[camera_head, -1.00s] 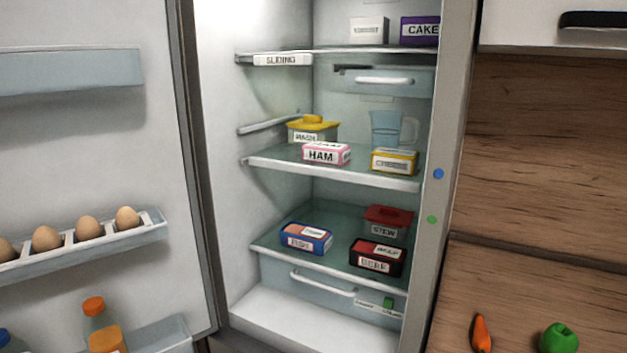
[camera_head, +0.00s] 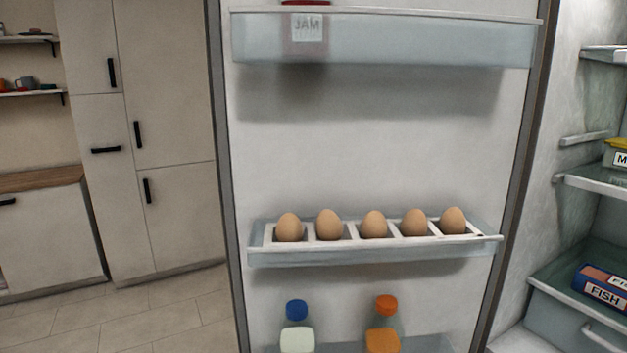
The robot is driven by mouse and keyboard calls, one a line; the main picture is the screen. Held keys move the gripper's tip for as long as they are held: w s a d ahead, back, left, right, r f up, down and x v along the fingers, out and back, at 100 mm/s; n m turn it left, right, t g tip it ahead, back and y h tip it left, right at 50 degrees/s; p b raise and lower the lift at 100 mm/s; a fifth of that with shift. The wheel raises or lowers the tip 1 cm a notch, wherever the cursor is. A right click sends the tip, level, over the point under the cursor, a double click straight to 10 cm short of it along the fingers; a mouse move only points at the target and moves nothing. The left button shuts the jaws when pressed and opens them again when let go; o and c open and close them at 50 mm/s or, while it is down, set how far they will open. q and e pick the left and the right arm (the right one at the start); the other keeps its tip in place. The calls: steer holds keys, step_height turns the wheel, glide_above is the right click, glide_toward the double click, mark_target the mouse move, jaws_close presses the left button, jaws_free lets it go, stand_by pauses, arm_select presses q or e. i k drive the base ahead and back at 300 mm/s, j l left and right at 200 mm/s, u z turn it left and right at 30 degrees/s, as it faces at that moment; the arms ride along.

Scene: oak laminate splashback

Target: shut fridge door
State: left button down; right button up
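The fridge door (camera_head: 380,140) stands wide open, its inner face turned toward me in the middle of the head view. Its hinge side is at the right, beside the fridge interior (camera_head: 570,110). Its free edge (camera_head: 222,180) is at the left. The door carries an upper shelf (camera_head: 440,40) with a jam jar (camera_head: 306,30), an egg rack (camera_head: 375,253) with several eggs, and a lower shelf with a blue-capped bottle (camera_head: 297,335) and an orange-capped bottle (camera_head: 384,335). Neither of my grippers shows in the head view.
Pale cabinets (camera_head: 165,90) with black handles stand at the left, beyond the door's free edge. The tiled floor (camera_head: 150,320) is clear there. A fish box (camera_head: 602,287) lies on a shelf inside the fridge at the right.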

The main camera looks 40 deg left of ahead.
mark_target(427, 106)
steer(key=j+z, duration=0.1)
steer(key=j, duration=0.85)
steer(key=j+z, duration=0.15)
steer(key=j, duration=0.75)
steer(key=k, duration=0.05)
